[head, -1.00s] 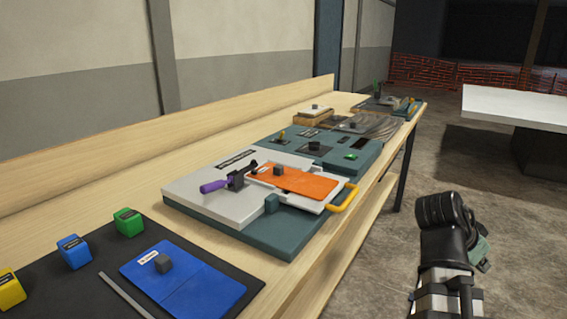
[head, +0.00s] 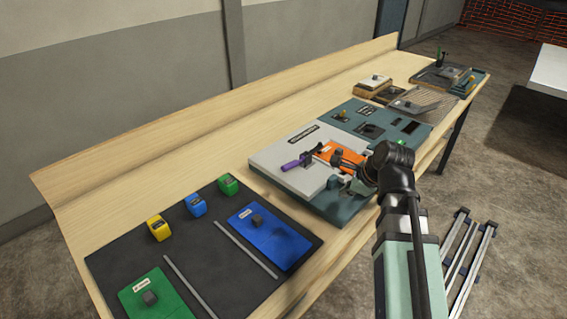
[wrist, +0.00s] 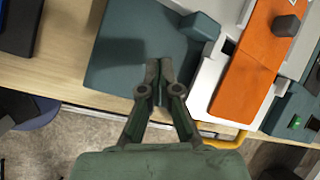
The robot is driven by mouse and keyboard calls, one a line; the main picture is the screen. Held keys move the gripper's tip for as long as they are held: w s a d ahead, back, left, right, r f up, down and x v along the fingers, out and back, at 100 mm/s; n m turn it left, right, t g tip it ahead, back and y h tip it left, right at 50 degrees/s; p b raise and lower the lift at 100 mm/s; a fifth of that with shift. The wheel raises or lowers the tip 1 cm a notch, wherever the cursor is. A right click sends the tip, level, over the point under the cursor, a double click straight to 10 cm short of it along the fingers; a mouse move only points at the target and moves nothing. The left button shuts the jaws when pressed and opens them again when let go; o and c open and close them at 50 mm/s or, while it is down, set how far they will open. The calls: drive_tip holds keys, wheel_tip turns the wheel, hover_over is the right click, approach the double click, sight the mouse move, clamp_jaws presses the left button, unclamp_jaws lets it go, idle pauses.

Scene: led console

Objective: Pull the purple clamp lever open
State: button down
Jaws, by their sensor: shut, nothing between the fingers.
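The purple clamp lever (head: 297,163) lies low on the pale grey panel of the console in the head view. Its dark clamp body (head: 310,157) is at its right end, beside the orange plate. The lever is not visible in the wrist view. My gripper (wrist: 158,66) is shut and empty, with its fingertips together over the teal base (wrist: 118,62) in the wrist view. It is apart from the lever. In the head view my arm covers part of the orange plate and the console's front side.
The orange plate (wrist: 250,67) carries a dark knob (wrist: 286,25). A teal block (wrist: 200,27) rises near my fingers, and a yellow handle (wrist: 226,143) projects at the front. A black mat (head: 125,240) with coloured blocks and plates lies left of the console.

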sight(293, 165)
drive_tip(key=a+r+m+y, duration=0.2)
drive_tip(key=a, duration=0.1)
drive_tip(key=w+a+r+m+y+p, duration=0.1)
drive_tip(key=a+r+m, duration=0.1)
drive_tip(key=a, duration=0.1)
drive_tip(key=w+a+r+m+y+p, duration=0.1)
drive_tip(key=a+r+m+y, duration=0.1)
drive_tip(key=a, duration=0.1)
drive_tip(key=shift+a+m+t+y, duration=0.25)
drive_tip(key=shift+m+t+y, duration=0.05)
drive_tip(key=shift+m+t, duration=0.1)
drive_tip(key=p+x, duration=0.1)
drive_tip(key=x, duration=0.8)
drive_tip(key=shift+w+a+f+p, duration=0.1)
drive_tip(key=shift+a+f+p, duration=0.05)
drive_tip(key=shift+f+p, duration=0.15)
drive_tip(key=shift+r+p, duration=0.2)
drive_tip(key=shift+p, duration=0.1)
